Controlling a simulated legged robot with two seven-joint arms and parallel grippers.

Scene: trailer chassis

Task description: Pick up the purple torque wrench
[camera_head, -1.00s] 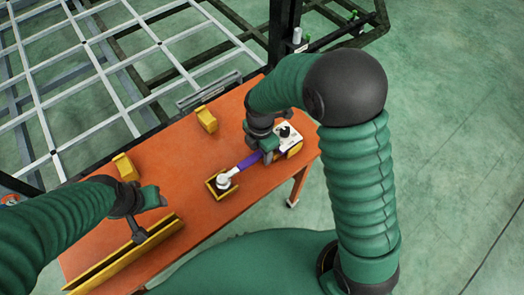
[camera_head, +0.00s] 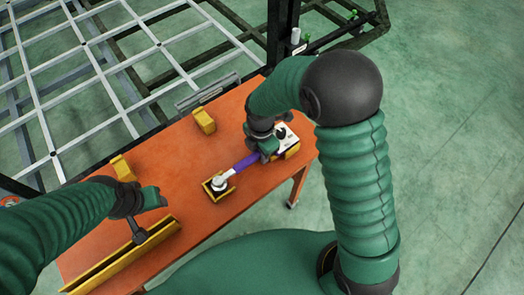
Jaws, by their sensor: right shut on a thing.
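The purple torque wrench (camera_head: 246,163) lies across the right part of the orange table. Its silver head end (camera_head: 220,183) sits in or just over a small yellow holder (camera_head: 208,192). My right gripper (camera_head: 266,154) is shut on the wrench near its far end, beside a white-topped yellow block. The fingers partly hide that end of the wrench. My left gripper (camera_head: 148,215) is above the table's left part, apart from the wrench. Its fingers are small and dark, and I cannot tell how far apart they are.
The orange table (camera_head: 185,150) also bears a long yellow rail (camera_head: 120,262) at the front left and yellow blocks (camera_head: 204,120) and (camera_head: 123,167) at the back. A white-topped yellow block (camera_head: 288,140) stands by my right gripper. A grey metal frame (camera_head: 100,65) lies behind the table.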

